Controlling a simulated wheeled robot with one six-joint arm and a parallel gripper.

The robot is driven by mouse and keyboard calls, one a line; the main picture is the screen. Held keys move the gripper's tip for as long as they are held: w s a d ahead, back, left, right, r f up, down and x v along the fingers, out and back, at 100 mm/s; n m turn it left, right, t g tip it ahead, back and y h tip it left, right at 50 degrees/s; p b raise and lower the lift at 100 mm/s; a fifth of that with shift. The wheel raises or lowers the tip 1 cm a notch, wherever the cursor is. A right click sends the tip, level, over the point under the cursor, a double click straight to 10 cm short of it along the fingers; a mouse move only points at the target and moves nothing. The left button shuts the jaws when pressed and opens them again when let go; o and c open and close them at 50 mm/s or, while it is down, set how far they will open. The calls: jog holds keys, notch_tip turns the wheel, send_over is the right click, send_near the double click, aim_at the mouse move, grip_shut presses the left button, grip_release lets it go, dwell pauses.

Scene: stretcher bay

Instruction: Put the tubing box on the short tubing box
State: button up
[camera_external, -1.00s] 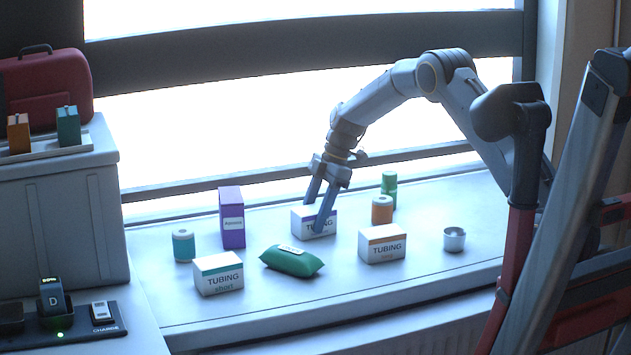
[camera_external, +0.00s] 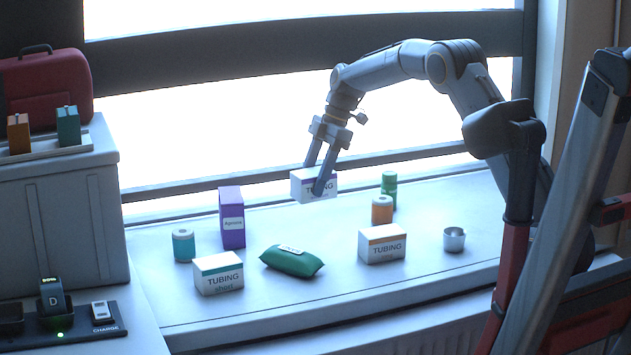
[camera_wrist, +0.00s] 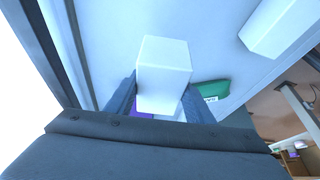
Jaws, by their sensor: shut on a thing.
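My gripper (camera_external: 319,176) is shut on a white tubing box with a purple band (camera_external: 305,187). It holds the box in the air above the back of the sill. In the wrist view the held box (camera_wrist: 163,75) sits between the fingers, its pale face toward the camera. The short tubing box (camera_external: 219,275), white with a teal band and marked "short", stands upright on the sill at the front left, apart from the held box. Its top is bare.
A green pouch (camera_external: 291,261) lies right of the short box. A purple carton (camera_external: 231,218) and a teal jar (camera_external: 183,246) stand behind it.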

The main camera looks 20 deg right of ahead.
jog(key=s+a+r+p, duration=0.15)
jog(key=s+a, duration=0.25)
jog(key=a, duration=0.5)
jog(key=s+a+r, duration=0.3)
jog(key=s+a, duration=0.1)
jog(key=a, duration=0.4)
jog(key=m+p, duration=0.1)
jog(key=p, duration=0.4)
send_over(208, 262)
jog(key=d, duration=0.2)
notch_tip(208, 262, down, 7)
jog(key=shift+f, duration=0.2)
jog(key=shift+f, duration=0.15)
jog(key=o, duration=1.1)
